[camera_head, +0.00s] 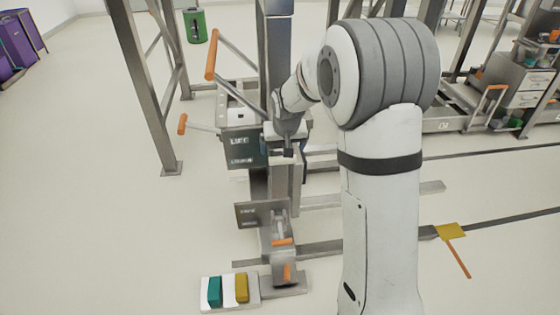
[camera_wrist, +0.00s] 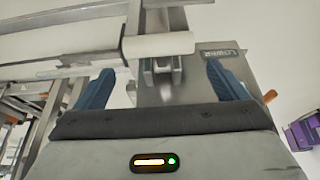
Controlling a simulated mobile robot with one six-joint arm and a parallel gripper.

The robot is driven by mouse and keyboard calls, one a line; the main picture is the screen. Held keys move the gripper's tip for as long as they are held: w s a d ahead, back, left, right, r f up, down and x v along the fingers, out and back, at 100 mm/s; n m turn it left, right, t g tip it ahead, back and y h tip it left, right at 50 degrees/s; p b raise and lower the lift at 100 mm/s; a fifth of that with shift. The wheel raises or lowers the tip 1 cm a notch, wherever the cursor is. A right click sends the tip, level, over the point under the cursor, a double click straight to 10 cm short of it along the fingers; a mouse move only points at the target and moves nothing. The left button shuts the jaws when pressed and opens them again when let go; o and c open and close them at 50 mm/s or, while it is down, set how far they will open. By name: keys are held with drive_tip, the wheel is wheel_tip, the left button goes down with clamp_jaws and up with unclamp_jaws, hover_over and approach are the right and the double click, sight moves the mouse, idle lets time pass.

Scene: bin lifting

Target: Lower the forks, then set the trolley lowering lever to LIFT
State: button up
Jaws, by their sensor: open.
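The trolley has a grey control box with a plate (camera_head: 247,152) reading LIFT above and what looks like LOWER below. A lever with an orange grip (camera_head: 182,124) sticks out to the left of the box, nearly level; I cannot tell its setting. My gripper (camera_head: 288,148) is at the mast, just right of the plate. In the wrist view my gripper (camera_wrist: 160,82) is open, its blue fingers apart, with a grey bracket (camera_wrist: 162,70) beyond the gap. The plate there (camera_wrist: 222,53) reads LOWER. Grey bars that may be the forks (camera_head: 405,192) extend right, low down.
An orange-handled push bar (camera_head: 211,55) rises behind the box. Below are a smaller labelled panel (camera_head: 262,213) and teal (camera_head: 214,291) and yellow (camera_head: 242,288) blocks on a white pad. A metal post (camera_head: 150,90) stands left.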

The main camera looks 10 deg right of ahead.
sight(281, 158)
drive_tip(key=shift+o, duration=0.6)
drive_tip(key=b+x, duration=0.1)
drive_tip(key=x, duration=0.6)
drive_tip(key=shift+f, duration=0.25)
drive_tip(key=shift+c, duration=0.6)
clamp_jaws()
